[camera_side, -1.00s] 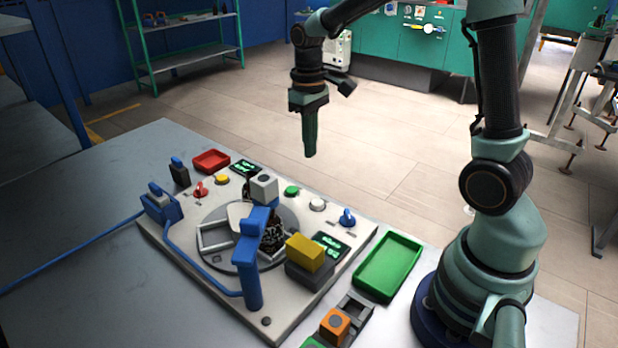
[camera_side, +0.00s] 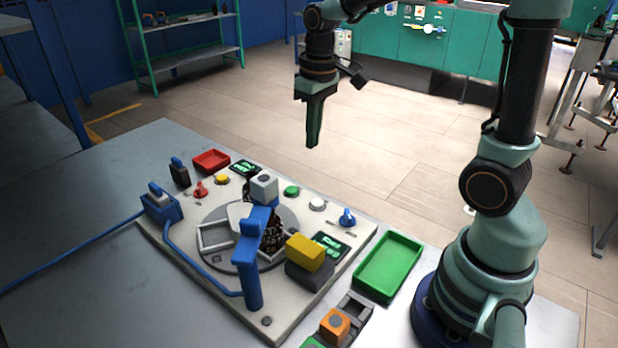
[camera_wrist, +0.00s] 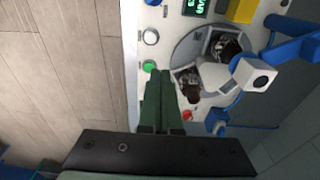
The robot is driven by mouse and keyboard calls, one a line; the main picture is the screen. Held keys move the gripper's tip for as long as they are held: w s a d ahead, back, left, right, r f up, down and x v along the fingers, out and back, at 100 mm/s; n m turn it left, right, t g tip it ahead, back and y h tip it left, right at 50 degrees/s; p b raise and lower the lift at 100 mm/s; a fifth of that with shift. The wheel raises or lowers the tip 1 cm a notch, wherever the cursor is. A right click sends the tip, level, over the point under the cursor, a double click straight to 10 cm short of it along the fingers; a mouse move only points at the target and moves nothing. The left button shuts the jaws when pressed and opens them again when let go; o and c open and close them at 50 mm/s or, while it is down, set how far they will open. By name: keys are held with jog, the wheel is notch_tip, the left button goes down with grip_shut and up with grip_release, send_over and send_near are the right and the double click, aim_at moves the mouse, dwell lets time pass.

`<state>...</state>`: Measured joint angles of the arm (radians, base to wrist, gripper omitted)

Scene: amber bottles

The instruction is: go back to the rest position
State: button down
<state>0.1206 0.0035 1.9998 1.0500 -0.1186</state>
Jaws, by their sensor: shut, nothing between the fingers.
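My gripper (camera_side: 313,143) hangs in the air, pointing down, above and behind the machine panel's far edge in the side view. It is shut, with nothing between its fingers. In the wrist view the green fingers of my gripper (camera_wrist: 160,75) lie together over the panel, near a green button (camera_wrist: 150,67). The arm is raised and clear of the table.
The white panel (camera_side: 180,244) carries a round turntable (camera_side: 215,262), a blue arm (camera_side: 252,270) and a yellow block (camera_side: 305,252). A green tray (camera_side: 388,266) and a red tray (camera_side: 211,160) stand beside it. Dark bottles (camera_wrist: 226,47) sit on the turntable.

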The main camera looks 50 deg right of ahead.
jog(key=s+a+r+t, duration=0.4)
jog(key=s, duration=0.4)
jog(key=shift+a+r+t, duration=0.2)
jog(key=shift+r+t, duration=0.1)
dwell(0.6)
